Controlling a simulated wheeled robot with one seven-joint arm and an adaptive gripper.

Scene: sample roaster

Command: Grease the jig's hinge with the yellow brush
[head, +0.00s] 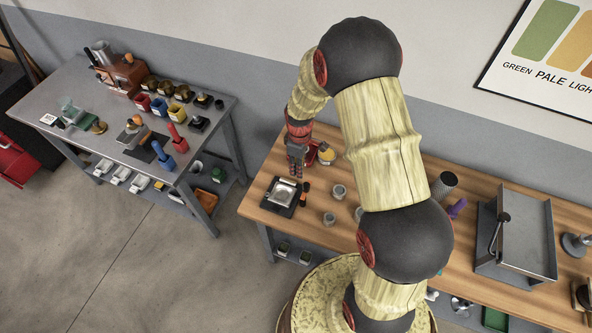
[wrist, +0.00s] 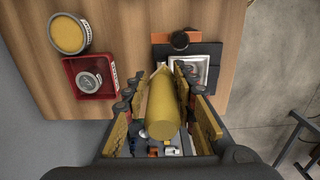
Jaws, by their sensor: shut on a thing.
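In the wrist view my gripper (wrist: 163,103) is shut on the yellow brush (wrist: 161,108), whose thick yellow handle points toward the camera. The head view shows my gripper (head: 296,160) low over the wooden bench; I cannot make out the brush there. What looks like the jig (wrist: 192,62) is a black plate with a silver, tray-like part and an orange bar with a black knob along one edge. It lies just beyond the fingers and also shows in the head view (head: 282,194). I cannot make out whether the brush touches it.
A red box (wrist: 90,78) and a round tin with a yellow top (wrist: 68,35) stand left of my gripper in the wrist view. Small grey cups (head: 340,192) stand on the wooden bench (head: 262,208). A steel table (head: 70,85) with tools stands apart at left.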

